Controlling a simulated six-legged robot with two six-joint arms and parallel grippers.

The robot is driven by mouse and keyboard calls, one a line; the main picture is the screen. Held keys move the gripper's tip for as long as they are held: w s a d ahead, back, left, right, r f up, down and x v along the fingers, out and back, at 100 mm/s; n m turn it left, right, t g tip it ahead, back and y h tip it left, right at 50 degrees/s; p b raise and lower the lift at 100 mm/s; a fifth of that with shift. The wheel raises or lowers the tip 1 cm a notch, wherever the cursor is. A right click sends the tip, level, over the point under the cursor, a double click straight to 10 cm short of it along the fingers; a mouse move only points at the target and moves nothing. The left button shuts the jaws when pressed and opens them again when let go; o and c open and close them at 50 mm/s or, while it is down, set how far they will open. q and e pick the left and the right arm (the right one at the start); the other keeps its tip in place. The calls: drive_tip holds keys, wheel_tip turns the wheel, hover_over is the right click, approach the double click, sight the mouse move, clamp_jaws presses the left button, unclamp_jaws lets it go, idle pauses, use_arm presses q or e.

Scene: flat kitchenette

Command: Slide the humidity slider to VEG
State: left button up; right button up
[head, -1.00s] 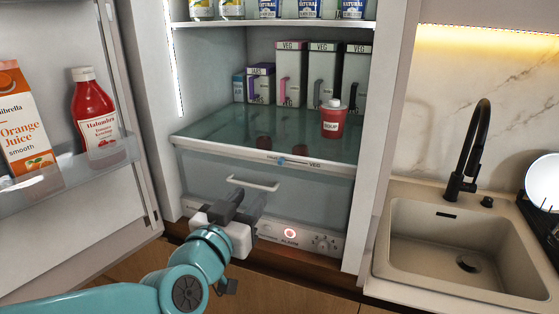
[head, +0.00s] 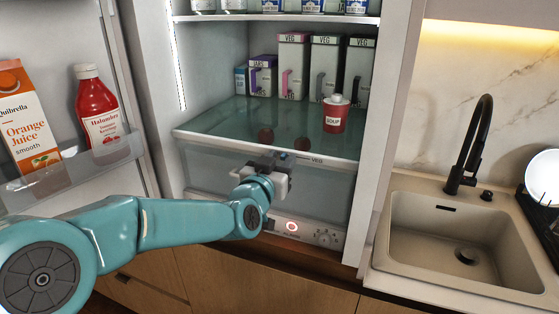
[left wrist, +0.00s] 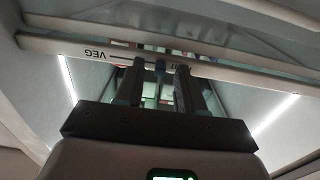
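The humidity slider is a small blue knob (head: 283,155) on the white front rail of the glass shelf above the drawer. The VEG label (head: 315,160) is on the rail to its right. In the left wrist view the picture is turned over: the VEG label (left wrist: 97,54) is left of the blue knob (left wrist: 160,66), and another label on the right is partly covered. My left gripper (head: 277,155) is at the rail. In the wrist view its fingers (left wrist: 160,75) are apart, one on each side of the knob, with visible gaps. My right gripper is out of view.
A red soup cup (head: 334,114) and several cartons (head: 292,65) stand on the glass shelf above the rail. The open fridge door with a ketchup bottle (head: 98,110) and juice carton (head: 28,120) is at left. A sink (head: 455,240) is at right.

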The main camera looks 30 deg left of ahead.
use_arm(q)
clamp_jaws()
idle(1.3)
